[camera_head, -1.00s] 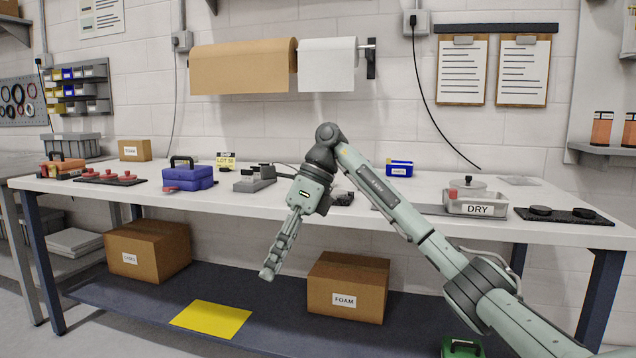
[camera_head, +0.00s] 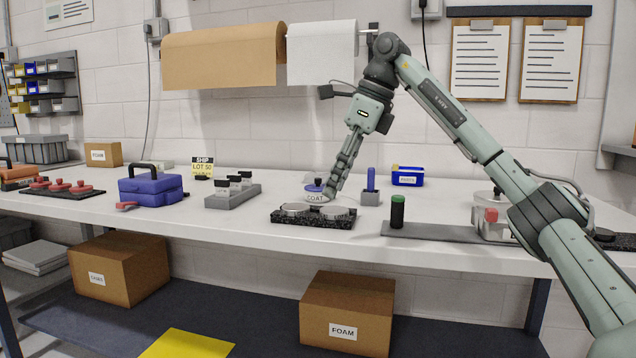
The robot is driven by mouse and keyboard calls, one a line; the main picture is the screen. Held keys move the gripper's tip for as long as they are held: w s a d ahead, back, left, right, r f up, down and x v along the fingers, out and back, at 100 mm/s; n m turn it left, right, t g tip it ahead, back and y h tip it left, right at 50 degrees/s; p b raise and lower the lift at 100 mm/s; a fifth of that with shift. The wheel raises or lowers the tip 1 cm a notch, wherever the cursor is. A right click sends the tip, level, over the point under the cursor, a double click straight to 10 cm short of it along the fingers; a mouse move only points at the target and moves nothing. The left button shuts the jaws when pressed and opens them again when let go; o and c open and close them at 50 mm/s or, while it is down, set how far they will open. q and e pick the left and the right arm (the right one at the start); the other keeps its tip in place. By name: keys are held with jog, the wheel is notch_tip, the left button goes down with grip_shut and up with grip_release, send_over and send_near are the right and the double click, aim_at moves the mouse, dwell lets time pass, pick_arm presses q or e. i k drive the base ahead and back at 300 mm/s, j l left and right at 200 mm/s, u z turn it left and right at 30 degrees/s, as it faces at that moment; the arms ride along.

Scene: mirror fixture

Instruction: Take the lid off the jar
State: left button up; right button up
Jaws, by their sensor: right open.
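A low white jar (camera_head: 314,198) labelled COAT stands on the bench, with a blue lid (camera_head: 314,187) that has a small dark knob on top. My right gripper (camera_head: 332,196) points down and is open. Its fingers overlap the right side of the jar in the picture, and I cannot tell whether they touch it. The right part of the jar and lid is hidden behind the fingers. My left gripper is not in view.
A black textured pad (camera_head: 289,220) with silver discs lies in front of the jar. A blue cylinder (camera_head: 371,179) in a grey block stands to the right, a grey block (camera_head: 230,198) to the left. The bench front left is clear.

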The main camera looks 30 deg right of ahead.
aim_at(317, 186)
jog(key=i+l, duration=1)
